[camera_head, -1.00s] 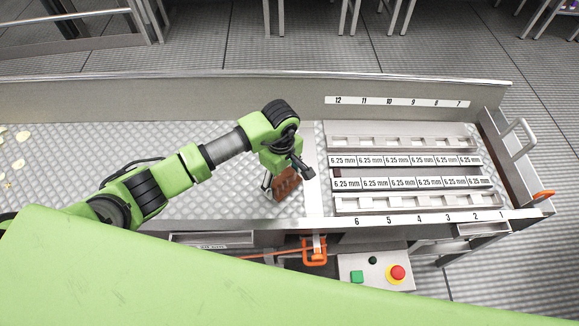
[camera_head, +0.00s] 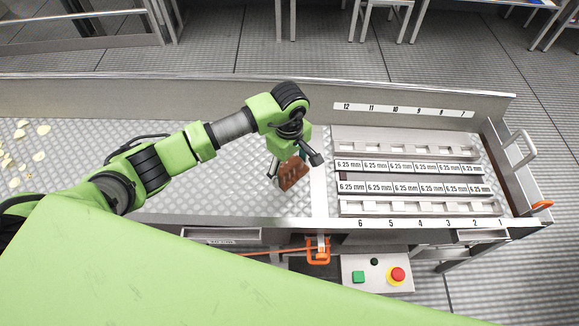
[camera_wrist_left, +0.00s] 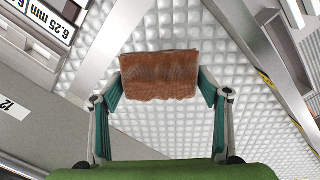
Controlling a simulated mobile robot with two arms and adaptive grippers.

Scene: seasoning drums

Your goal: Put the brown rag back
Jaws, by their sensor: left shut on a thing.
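The brown rag (camera_head: 293,173) hangs as a flat, stiff-looking piece below my left gripper (camera_head: 287,168), over the dimpled metal surface near the metal strip left of the numbered racks. In the left wrist view the rag (camera_wrist_left: 159,75) lies across the gap between the two fingertips of my left gripper (camera_wrist_left: 160,80), which is shut on it. The dimpled surface shows below the rag, and I cannot tell how high the rag is above it. My right gripper is not in view.
The dimpled metal bed (camera_head: 230,190) is mostly clear, with several pale chips (camera_head: 38,157) at its far left. To the right are racks labelled "6.25 mm" (camera_head: 410,188). A control box with a red button (camera_head: 397,275) and an orange part (camera_head: 318,257) are at the front edge.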

